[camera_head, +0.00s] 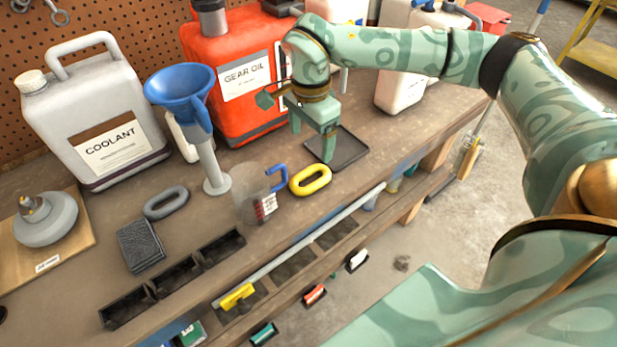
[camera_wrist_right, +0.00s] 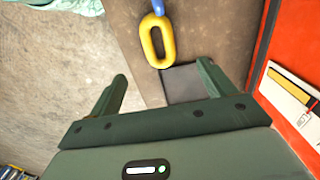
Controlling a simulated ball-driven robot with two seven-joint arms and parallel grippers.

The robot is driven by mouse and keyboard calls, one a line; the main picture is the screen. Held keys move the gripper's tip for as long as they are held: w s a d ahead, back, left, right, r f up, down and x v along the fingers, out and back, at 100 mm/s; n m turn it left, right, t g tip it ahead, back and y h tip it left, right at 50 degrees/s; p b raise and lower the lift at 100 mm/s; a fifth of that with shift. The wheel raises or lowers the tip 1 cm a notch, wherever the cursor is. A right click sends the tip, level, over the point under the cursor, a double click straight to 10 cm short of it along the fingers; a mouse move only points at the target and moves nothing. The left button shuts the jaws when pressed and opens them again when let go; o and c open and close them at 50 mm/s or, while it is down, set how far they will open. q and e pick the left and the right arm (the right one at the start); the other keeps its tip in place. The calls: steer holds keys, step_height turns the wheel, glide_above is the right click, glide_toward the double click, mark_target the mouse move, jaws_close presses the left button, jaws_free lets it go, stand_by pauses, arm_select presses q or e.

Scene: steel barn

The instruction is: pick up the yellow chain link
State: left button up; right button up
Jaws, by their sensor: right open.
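The yellow chain link (camera_head: 313,190) lies flat on the workbench, close beside the blue handle of a clear measuring jug (camera_head: 250,200). In the right wrist view the link (camera_wrist_right: 146,42) shows at the top, beyond the fingertips, with the blue handle at its far end. My right gripper (camera_head: 312,146) is open and empty, fingers pointing down. It is above the bench behind the link, near a black tray (camera_head: 352,160). Nothing is between its fingers (camera_wrist_right: 163,76). My left gripper is not in view.
A grey link (camera_head: 166,210) lies left of the jug. A blue funnel (camera_head: 180,84) stands in front of a red gear oil can (camera_head: 232,120); a coolant jug (camera_head: 100,165) is at left. Black bins (camera_head: 175,277) line the bench's front edge.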

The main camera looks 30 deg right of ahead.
steer(key=b, duration=0.1)
glide_above(310, 182)
step_height(310, 182, down, 6)
steer(key=shift+f, duration=0.15)
step_height(310, 182, down, 6)
steer(key=shift+s+r+b, duration=0.1)
steer(key=shift+r+b, duration=0.15)
steer(key=shift+b, duration=0.75)
steer(key=shift+r, duration=0.1)
steer(key=shift+c, duration=0.2)
steer(key=c, duration=1)
steer(key=shift+c, duration=0.4)
steer(key=shift+r, duration=0.15)
